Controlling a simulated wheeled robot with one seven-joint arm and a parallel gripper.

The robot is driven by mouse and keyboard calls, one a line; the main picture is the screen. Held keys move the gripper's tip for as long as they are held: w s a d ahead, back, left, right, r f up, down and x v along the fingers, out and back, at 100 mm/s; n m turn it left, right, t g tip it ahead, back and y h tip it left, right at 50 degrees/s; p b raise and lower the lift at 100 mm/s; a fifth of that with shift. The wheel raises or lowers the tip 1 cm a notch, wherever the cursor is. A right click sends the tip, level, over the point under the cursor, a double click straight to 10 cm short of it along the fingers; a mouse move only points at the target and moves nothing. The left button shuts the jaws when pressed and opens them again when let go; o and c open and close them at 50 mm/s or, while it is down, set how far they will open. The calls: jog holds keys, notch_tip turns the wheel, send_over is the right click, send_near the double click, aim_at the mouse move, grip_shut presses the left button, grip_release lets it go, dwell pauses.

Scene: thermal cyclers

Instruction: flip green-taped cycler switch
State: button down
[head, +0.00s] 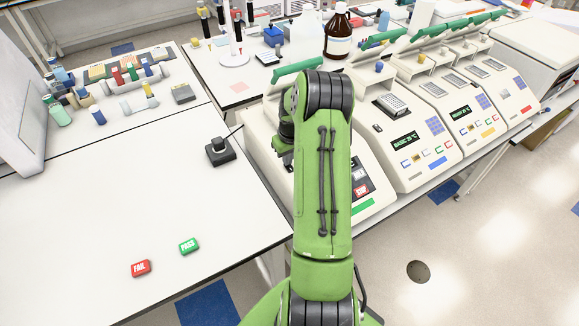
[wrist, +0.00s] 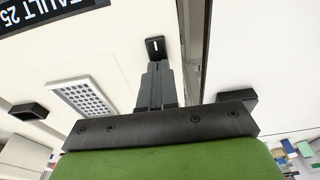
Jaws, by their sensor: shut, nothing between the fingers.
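The cycler with green tape (head: 363,206) is the nearest of the row in the head view, and my arm covers much of it. In the wrist view its white casing (wrist: 110,55) fills the left and middle, with part of a display (wrist: 55,12) reading "FAULT 25". A black rocker switch (wrist: 155,45) with a white mark sits near the casing's edge. My gripper (wrist: 155,68) is shut and empty, its fingertips right at the switch's near end. I cannot tell whether they touch it.
More cyclers with blue tape (head: 437,162), yellow tape (head: 488,132) and red tape stand to the right. A small black box (head: 220,151) is on the left bench, with PASS (head: 188,246) and FAIL (head: 141,268) blocks. The bench around these blocks is clear.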

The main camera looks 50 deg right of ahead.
jog(key=shift+f, duration=0.25)
jog(key=shift+r, duration=0.1)
notch_tip(320, 180, up, 7)
jog(key=p, duration=0.4)
dwell(0.5)
